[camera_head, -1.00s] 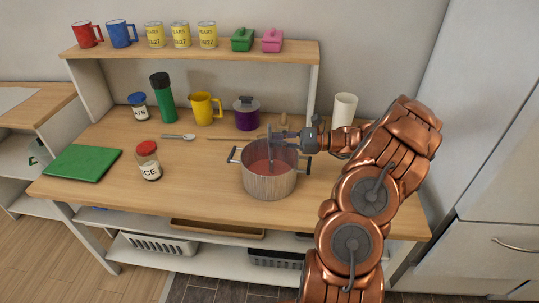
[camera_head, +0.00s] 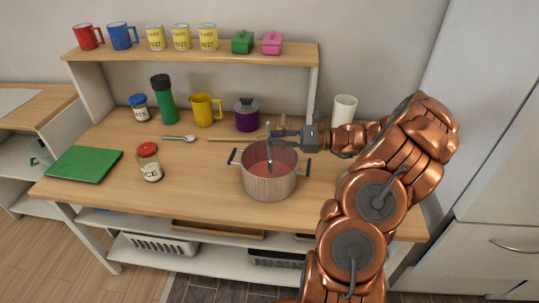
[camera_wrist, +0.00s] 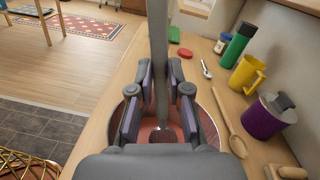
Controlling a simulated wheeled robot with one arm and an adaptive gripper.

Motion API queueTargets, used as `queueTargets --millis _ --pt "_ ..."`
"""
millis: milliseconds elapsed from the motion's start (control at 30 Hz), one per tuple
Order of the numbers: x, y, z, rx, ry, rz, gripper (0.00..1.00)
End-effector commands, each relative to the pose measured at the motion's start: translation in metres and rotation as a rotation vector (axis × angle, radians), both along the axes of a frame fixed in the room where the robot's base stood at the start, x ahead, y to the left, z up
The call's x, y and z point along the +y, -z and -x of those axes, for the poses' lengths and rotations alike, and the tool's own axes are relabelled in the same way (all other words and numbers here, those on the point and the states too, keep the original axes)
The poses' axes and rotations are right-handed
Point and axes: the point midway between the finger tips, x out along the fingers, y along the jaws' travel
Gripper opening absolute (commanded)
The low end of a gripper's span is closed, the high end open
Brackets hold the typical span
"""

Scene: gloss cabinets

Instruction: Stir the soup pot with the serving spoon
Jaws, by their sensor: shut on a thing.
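The soup pot (camera_head: 270,188) is a steel pot with two dark side handles, standing on the wooden counter. Reddish soup (camera_head: 258,168) shows inside it. My gripper (camera_head: 277,133) is above the pot, shut on the grey metal handle of the serving spoon (camera_head: 268,150). The spoon stands nearly upright, with its lower end down in the pot. In the wrist view, the spoon's handle (camera_wrist: 158,45) rises between my two fingers. The pot's rim and soup show around and beneath the fingers, and my gripper's body hides the near part of the pot.
A wooden spoon (camera_head: 232,139) and a small metal spoon (camera_head: 179,138) lie behind the pot. A purple lidded pot (camera_head: 246,118), yellow jug (camera_head: 203,110) and green bottle (camera_head: 162,100) stand at the back. A red-lidded jar (camera_head: 150,164) is left, with clear counter between.

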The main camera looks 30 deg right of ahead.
Motion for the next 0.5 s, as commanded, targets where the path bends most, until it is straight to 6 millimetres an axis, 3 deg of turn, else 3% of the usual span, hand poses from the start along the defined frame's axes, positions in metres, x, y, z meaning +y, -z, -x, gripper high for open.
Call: queueTargets --millis 500 --pt "0.0 -0.044 0.0 0.001 -0.001 0.001 0.0"
